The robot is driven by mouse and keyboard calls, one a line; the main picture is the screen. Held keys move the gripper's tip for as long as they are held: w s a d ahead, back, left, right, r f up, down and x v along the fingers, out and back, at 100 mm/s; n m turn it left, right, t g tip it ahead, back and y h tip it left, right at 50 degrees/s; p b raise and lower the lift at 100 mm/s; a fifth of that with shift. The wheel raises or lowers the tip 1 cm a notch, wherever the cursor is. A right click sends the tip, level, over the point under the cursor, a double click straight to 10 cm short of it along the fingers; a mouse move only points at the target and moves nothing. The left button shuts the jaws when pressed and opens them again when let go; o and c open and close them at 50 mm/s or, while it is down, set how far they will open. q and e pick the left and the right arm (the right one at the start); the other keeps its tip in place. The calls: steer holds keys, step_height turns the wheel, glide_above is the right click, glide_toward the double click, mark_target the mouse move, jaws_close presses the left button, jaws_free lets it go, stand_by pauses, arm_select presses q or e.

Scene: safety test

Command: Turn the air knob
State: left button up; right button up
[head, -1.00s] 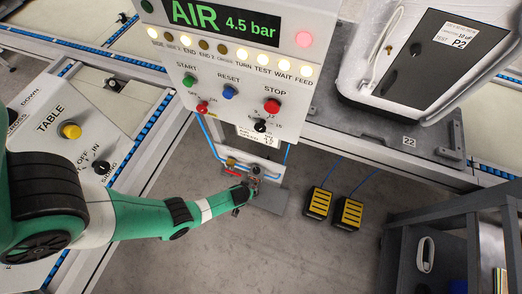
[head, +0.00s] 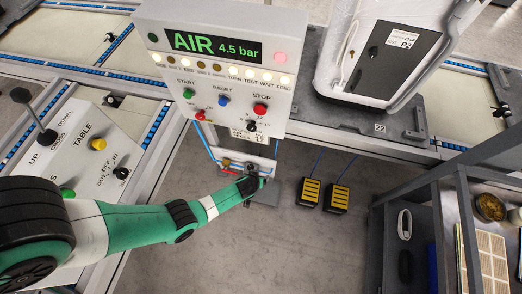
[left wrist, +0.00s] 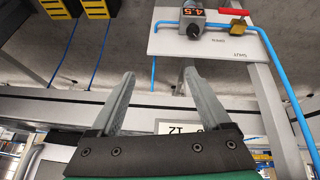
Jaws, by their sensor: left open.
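The air regulator shows in the left wrist view at the top, with a small "4.5" readout and a black round knob (left wrist: 193,31) on its front. It is mounted on a white plate (left wrist: 215,43). My left gripper (left wrist: 160,74) is open and empty, its fingertips pointing toward the plate; the knob is apart from them, above the right finger. In the head view my left gripper (head: 262,183) is low in front of the white plate (head: 262,163) under the control panel (head: 215,60), partly hiding the regulator. The panel display (head: 213,46) reads "AIR 4.5 bar". My right gripper is not in view.
A yellow valve with a red handle (left wrist: 232,13) sits right of the regulator, with blue hose around it. Two yellow pedals (head: 323,195) are on the floor. A grey shelf (head: 440,190) stands at right. A table console (head: 90,150) is at left.

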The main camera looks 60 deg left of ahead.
arm_select(q)
steer(key=shift+w+d+r, duration=0.1)
steer(key=shift+w+r, duration=0.6)
steer(key=shift+r, duration=0.35)
